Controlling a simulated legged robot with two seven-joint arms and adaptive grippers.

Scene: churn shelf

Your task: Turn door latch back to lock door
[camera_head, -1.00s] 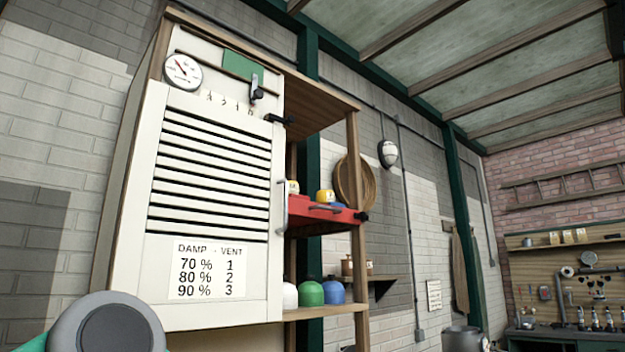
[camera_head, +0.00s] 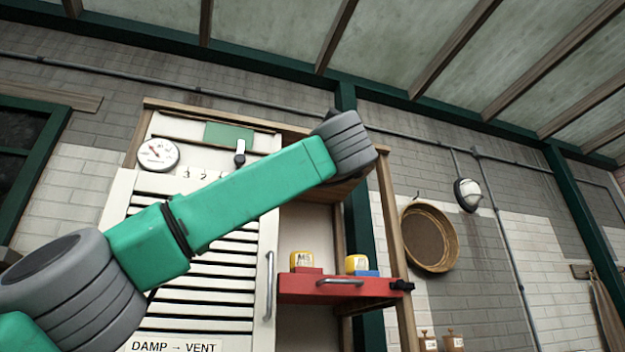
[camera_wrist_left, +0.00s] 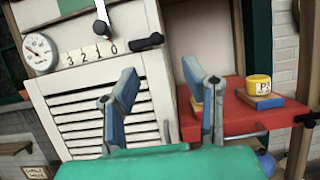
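The slatted white door (camera_wrist_left: 100,115) fills the left of the wrist view; in the head view it is partly behind my green left arm (camera_head: 230,200). A black door latch (camera_wrist_left: 147,42) lies nearly horizontal at the door's top right corner in the wrist view. My arm hides it in the head view. My left gripper (camera_wrist_left: 160,75) is open and empty, its two blue-grey fingers apart, below the latch in the picture and not visibly touching it. The head view does not show its fingers. My right gripper is in neither view.
A red drawer (camera_head: 335,291) with a handle and yellow containers (camera_head: 302,260) stands right of the door; a black latch (camera_head: 402,286) is at its right end. A vent lever (camera_head: 240,152) and gauge (camera_head: 158,155) sit above the slats. The door's vertical handle (camera_head: 268,285) stands out.

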